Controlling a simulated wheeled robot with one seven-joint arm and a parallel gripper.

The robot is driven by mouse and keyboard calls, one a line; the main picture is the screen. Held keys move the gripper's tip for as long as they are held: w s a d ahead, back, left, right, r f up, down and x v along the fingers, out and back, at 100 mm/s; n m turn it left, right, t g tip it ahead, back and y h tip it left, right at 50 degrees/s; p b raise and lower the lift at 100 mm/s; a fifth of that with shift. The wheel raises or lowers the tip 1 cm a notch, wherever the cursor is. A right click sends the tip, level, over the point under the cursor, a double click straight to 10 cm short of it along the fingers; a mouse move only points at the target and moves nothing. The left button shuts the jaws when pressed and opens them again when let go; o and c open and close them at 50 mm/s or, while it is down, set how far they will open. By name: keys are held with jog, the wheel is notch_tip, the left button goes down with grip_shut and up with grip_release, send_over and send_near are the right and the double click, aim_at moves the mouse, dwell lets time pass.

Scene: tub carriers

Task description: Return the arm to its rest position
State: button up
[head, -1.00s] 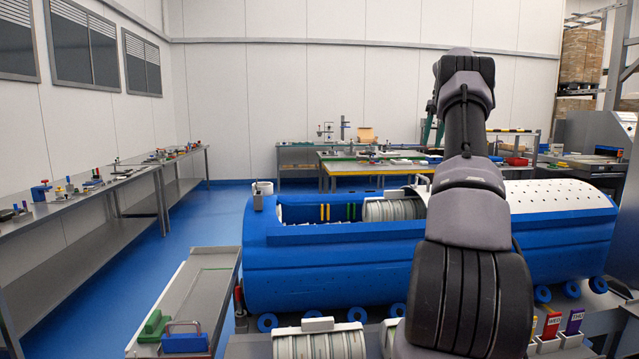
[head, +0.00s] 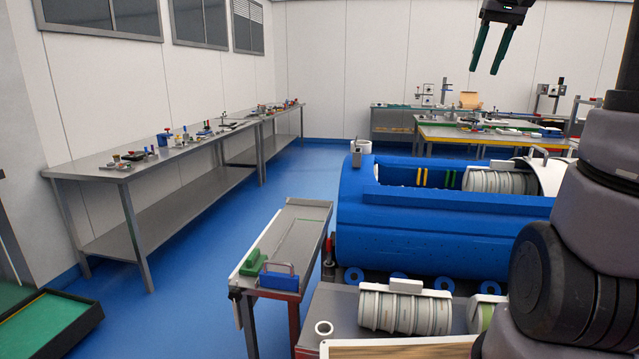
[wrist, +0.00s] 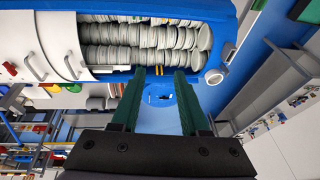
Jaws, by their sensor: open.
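My gripper (head: 491,50) shows at the top right of the head view, raised well above the benches. Its two green fingers point down and stand apart with nothing between them. In the wrist view my gripper (wrist: 162,100) is open and empty. Beyond the fingers is the blue tub carrier (wrist: 228,22), with rows of pale ribbed tubs (wrist: 140,36) inside. In the head view the blue carrier (head: 430,225) stands right of centre with its top open and a ribbed tub (head: 500,181) showing. My arm hides the carrier's right end.
A narrow grey cart (head: 300,225) carries a green and a blue handled block. Ribbed tubs (head: 405,312) lie on a low bench in front. Long steel benches (head: 130,170) line the left wall. A green tray (head: 45,325) is at lower left. Blue floor between is clear.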

jog(key=s+a+f+t, duration=0.1)
jog(key=s+a+f, duration=0.2)
jog(key=s, duration=0.3)
jog(key=s+a+f+m+t+y, duration=0.1)
jog(key=s+a+f, duration=0.3)
jog(key=s+a, duration=0.1)
jog(key=s+a+f+t, duration=0.1)
jog(key=s+a+f, duration=0.2)
jog(key=s, duration=0.5)
jog(key=shift+a+f+m+t, duration=0.2)
jog(key=shift+a+m+t, duration=0.15)
jog(key=shift+a, duration=0.2)
